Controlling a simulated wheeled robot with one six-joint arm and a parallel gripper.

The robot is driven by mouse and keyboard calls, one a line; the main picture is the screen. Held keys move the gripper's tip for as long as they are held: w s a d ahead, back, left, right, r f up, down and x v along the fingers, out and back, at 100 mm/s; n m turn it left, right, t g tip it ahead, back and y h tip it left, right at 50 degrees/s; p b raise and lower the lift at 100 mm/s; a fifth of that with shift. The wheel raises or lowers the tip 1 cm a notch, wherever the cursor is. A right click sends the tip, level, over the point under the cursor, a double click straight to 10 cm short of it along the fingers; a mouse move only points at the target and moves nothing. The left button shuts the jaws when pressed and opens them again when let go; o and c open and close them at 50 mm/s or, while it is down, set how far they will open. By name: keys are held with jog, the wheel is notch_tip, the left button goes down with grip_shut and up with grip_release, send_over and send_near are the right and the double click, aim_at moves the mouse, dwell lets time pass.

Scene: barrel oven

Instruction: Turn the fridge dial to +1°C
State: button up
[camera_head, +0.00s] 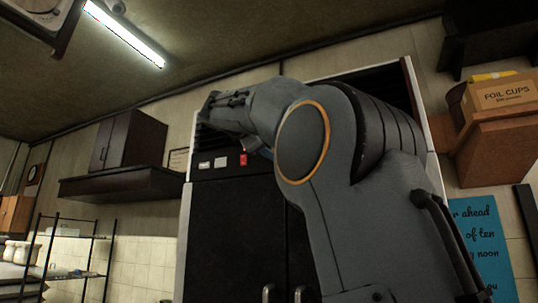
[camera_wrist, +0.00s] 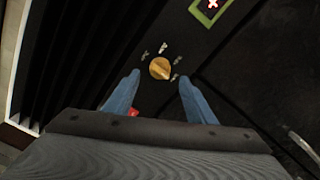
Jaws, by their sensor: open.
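The fridge (camera_head: 232,230) is a tall dark cabinet with a white side frame, partly hidden behind my arm in the head view. Its dial is a round yellow-orange knob (camera_wrist: 160,68) on the black panel in the wrist view, with small pale markings around it that are too small to read. My gripper (camera_wrist: 155,92) is open, its two blue fingers apart, one on each side below the knob in the picture. The knob shows beyond the gap between the fingertips, and I cannot tell whether they touch it. In the head view the dial is hidden by my arm.
A green-framed display with a lit symbol (camera_wrist: 210,10) sits on the panel near the knob. A red switch (camera_head: 243,160) and pale labels line the panel. Black louvres (camera_wrist: 75,50) run along the left. A foil cups box (camera_head: 504,93) stands on a right shelf.

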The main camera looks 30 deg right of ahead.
jog(key=shift+b+v, duration=0.3)
jog(key=shift+v, duration=1.25)
